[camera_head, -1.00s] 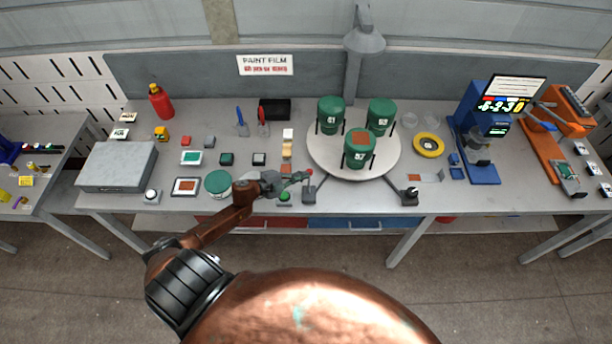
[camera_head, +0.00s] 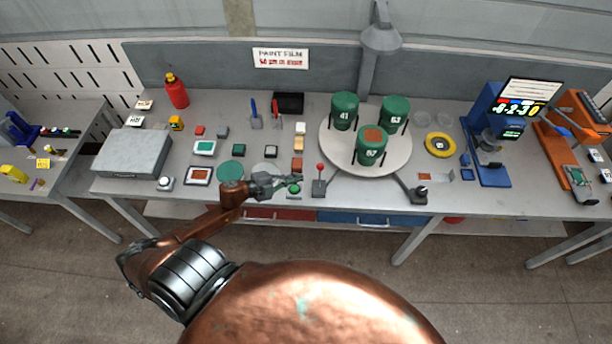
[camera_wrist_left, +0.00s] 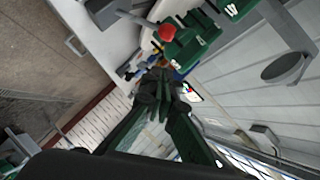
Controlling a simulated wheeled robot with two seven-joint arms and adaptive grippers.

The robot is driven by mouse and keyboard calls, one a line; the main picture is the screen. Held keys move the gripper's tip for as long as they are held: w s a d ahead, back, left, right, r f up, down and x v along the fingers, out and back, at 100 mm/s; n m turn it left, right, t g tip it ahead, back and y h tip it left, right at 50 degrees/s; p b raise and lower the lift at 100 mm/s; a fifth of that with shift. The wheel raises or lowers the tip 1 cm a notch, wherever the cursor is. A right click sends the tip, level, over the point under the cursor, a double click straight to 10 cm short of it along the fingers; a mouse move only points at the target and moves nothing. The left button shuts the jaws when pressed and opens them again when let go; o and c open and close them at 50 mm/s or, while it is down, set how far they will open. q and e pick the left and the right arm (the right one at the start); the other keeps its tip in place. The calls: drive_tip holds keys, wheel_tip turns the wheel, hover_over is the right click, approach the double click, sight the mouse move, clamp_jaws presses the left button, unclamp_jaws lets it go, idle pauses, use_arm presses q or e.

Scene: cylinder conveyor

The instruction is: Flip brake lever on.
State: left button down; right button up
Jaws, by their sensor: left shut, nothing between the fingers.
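The brake lever (camera_head: 319,182), which I take to be the small dark lever with a red ball knob, stands near the bench's front edge, left of the round turntable. It looks about upright in the head view. My left gripper (camera_head: 298,178) is shut and empty, just left of the lever, with a small visible gap. Its dark green fingers show in the wrist view (camera_wrist_left: 158,92). My right gripper is not in view.
The turntable (camera_head: 325,150) carries three green canisters. A green button (camera_head: 294,189) sits under my left fingertips. Small colored blocks and tiles lie to the left, beside a grey case (camera_head: 135,150).

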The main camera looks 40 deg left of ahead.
use_arm(q)
drive_tip(key=shift+v, duration=1.45)
drive_tip(key=shift+d, duration=0.1)
